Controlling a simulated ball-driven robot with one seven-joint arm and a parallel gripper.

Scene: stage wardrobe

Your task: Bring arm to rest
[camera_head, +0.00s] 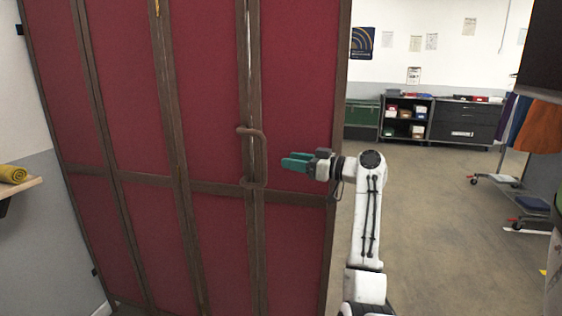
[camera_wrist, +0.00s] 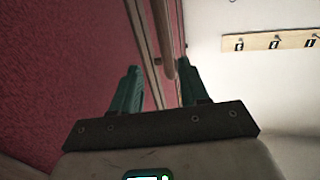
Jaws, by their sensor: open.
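My gripper (camera_head: 297,162) has green fingers and is in front of the red folding panel, just right of the brown loop handle (camera_head: 262,160). In the wrist view my gripper (camera_wrist: 160,88) shows its two fingers spread apart, with nothing held between them. The handle (camera_wrist: 167,62) appears beyond and between the fingertips there. In the head view the fingertips look apart from the handle, though the exact depth gap is hard to tell. My white arm extends up from the bottom right of centre and bends left toward the panel.
The red panelled partition (camera_head: 120,100) with brown frames fills the left. A shelf (camera_head: 22,190) with a yellow roll (camera_head: 13,174) is at far left. Open floor (camera_head: 430,220) lies right of my arm. Shelving (camera_head: 405,118), a dark drawer cabinet (camera_head: 465,122) and a garment rack (camera_head: 510,182) stand beyond.

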